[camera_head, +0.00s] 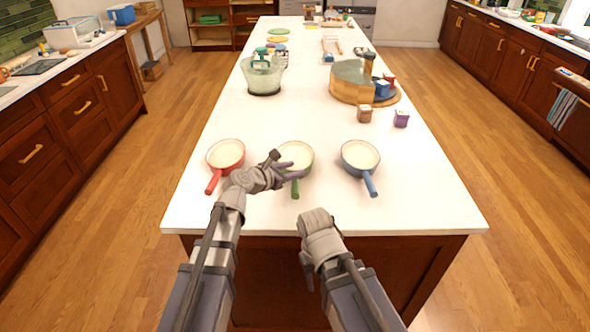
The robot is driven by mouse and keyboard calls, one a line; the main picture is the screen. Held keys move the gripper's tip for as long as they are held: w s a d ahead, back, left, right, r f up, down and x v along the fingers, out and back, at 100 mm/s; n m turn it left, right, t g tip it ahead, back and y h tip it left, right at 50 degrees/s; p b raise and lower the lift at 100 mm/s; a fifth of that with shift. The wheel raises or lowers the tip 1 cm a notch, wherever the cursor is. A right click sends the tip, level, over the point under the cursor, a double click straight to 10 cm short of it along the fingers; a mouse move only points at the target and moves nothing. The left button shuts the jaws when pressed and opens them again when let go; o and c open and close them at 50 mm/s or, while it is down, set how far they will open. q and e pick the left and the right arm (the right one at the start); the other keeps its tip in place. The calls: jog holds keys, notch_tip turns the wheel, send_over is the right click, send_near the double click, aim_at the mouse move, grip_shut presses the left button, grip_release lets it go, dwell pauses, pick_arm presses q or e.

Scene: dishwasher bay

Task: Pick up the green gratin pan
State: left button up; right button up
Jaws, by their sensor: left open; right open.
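The green gratin pan (300,154) is the middle one of three small pans near the front edge of the white island. It has a pale inside, and its green handle (295,189) points toward me. My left gripper (286,165) is open over the near left part of this pan, with its fingers on either side of the area above the handle's root. Whether it touches the pan I cannot tell. My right gripper (317,221) is at the island's front edge, below and right of the green handle; its fingertips are hidden, and it holds nothing visible.
A red pan (226,153) stands close on the left and a blue pan (360,155) on the right. The white countertop (430,200) is clear at the front right.

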aim_at(306, 168)
pick_arm(q)
jog(key=shift+s+f+b+x, duration=0.15)
jog(key=shift+b+x, duration=0.45)
jog(key=shift+x, duration=0.85)
jog(key=shift+s+f+b+x, duration=0.1)
jog(key=shift+b+x, duration=0.45)
jog(key=shift+x, duration=0.9)
jog(key=shift+s+d, duration=0.15)
jog(key=shift+d, duration=0.05)
grip_shut()
